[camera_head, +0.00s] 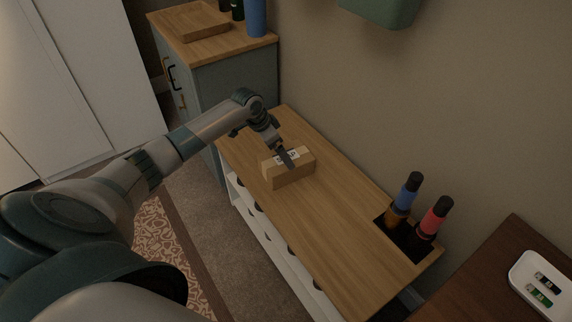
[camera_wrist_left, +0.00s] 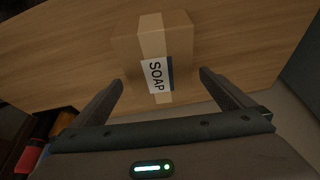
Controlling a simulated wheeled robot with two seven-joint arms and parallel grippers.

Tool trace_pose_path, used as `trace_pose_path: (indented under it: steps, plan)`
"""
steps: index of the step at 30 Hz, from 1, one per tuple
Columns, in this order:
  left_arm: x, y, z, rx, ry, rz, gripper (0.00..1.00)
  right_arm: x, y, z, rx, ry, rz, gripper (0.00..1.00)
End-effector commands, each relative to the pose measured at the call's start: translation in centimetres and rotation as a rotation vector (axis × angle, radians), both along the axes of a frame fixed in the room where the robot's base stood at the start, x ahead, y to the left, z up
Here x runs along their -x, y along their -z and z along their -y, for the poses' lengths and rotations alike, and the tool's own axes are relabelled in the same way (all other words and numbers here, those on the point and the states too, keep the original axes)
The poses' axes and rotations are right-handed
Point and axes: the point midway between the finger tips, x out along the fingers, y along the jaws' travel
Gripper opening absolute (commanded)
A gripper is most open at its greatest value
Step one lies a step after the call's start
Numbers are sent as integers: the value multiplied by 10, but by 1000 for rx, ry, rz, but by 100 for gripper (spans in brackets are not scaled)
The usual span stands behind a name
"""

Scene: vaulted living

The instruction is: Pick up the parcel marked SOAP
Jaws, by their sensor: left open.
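The parcel is a small brown cardboard box (camera_head: 290,172) with a tape strip, standing on the wooden top of a low cabinet (camera_head: 325,212). In the left wrist view the parcel (camera_wrist_left: 135,45) shows a white label (camera_wrist_left: 156,76) reading SOAP. My left gripper (camera_head: 284,152) is at the parcel in the head view, partly covering its label. In the left wrist view my left gripper (camera_wrist_left: 160,90) is open, with one finger on each side of the label end. I cannot tell whether the fingers touch the box. My right gripper is not in view.
A wall is behind. A blue-grey cabinet (camera_head: 235,85) stands beyond. The wooden top between parcel and bottles is clear.

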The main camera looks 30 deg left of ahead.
Motion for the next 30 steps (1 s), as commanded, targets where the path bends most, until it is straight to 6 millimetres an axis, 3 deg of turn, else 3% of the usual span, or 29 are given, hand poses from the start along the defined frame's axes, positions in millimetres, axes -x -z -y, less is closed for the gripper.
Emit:
trace_pose_path:
  steps: [4, 17, 30]
  plan:
    - [-4, 9, 2, 0, -1, 0, 100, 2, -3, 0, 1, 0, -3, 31]
    - [-5, 13, 3, 0, -1, 0, 100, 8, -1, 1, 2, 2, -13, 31]
    - [-21, 55, 14, 0, -1, 0, 100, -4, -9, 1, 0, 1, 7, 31]
